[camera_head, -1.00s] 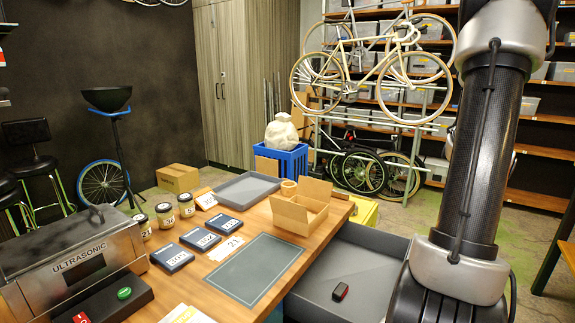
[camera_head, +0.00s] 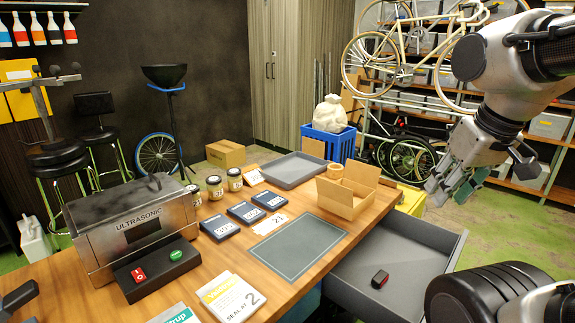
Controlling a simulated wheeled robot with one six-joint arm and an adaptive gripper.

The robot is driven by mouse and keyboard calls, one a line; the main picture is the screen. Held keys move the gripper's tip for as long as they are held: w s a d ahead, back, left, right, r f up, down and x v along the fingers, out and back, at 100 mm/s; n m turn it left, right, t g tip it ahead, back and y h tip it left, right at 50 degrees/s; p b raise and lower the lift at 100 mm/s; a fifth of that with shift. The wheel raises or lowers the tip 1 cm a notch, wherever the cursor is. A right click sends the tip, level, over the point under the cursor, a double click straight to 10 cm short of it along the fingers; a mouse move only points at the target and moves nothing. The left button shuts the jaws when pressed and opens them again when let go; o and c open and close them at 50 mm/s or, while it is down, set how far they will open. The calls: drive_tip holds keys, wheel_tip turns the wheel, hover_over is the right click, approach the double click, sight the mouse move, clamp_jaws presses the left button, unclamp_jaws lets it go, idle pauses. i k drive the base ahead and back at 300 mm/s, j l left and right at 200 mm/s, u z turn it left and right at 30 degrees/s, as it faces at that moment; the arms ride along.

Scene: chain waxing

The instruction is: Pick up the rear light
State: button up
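The rear light (camera_head: 380,279), a small black block with a red face, lies on the floor of the open grey drawer (camera_head: 345,268) at the lower right. Nothing touches it. My gripper (camera_head: 456,190) hangs in the air at the right, above and to the right of the rear light and well apart from it. Its fingers point down and left, look spread, and show nothing held between them.
The wooden workbench (camera_head: 290,273) stands left of the drawer, with a cardboard box (camera_head: 346,197) near its edge, a grey mat (camera_head: 300,246) and an ultrasonic cleaner (camera_head: 135,225). The drawer walls stand around the rear light. The drawer floor beside it is clear.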

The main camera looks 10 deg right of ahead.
sight(382, 277)
drive_tip(key=k+l+z, duration=0.15)
drive_tip(key=k+z, duration=0.2)
drive_tip(key=k+l+z, duration=0.2)
drive_tip(key=z, duration=0.2)
